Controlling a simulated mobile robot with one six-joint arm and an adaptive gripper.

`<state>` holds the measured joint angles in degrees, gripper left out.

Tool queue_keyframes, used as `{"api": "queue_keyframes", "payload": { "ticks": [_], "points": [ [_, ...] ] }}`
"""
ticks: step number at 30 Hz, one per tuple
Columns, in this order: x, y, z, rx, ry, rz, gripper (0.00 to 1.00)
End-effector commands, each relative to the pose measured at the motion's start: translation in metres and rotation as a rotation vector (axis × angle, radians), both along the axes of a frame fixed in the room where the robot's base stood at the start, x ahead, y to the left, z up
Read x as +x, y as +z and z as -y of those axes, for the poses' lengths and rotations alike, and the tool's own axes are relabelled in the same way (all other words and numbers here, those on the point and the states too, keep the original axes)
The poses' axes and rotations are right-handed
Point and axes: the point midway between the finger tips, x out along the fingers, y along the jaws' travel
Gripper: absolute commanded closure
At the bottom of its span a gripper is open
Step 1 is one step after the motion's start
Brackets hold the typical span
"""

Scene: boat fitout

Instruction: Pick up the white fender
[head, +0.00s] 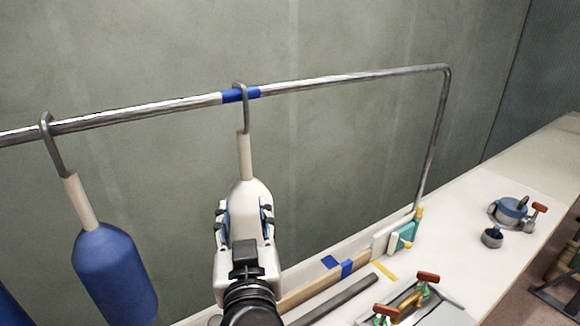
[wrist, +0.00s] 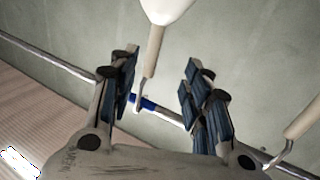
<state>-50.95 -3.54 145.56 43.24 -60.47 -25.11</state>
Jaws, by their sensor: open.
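The white fender (head: 250,190) hangs by a metal hook from the rail at a band of blue tape in the head view. My gripper (head: 244,213) overlaps its lower body there and hides part of it. In the wrist view the picture is turned over: the fender's white body (wrist: 168,8) is at the top edge, and its pale neck runs down between my fingers. My gripper (wrist: 160,85) is open, with nothing clasped. I cannot tell how far the fingers are from the fender in depth.
A blue fender (head: 115,275) hangs to the left on the same metal rail (head: 330,80). A pale bench (head: 500,260) runs along the wall at right, with a grey tray (head: 420,305), a blue-topped pot (head: 510,210) and wooden strips. Open wall lies behind the rail.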

Motion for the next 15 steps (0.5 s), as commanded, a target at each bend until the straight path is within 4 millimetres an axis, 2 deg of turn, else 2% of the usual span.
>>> {"api": "queue_keyframes", "payload": {
  "ticks": [3, 14, 15],
  "points": [
    [0.007, 0.006, -0.001, -0.007, -0.006, -0.002, 0.56],
    [0.021, 0.005, -0.004, -0.003, 0.002, -0.005, 0.56],
    [0.029, 0.004, -0.006, 0.000, 0.000, -0.005, 0.56]
  ]
}}
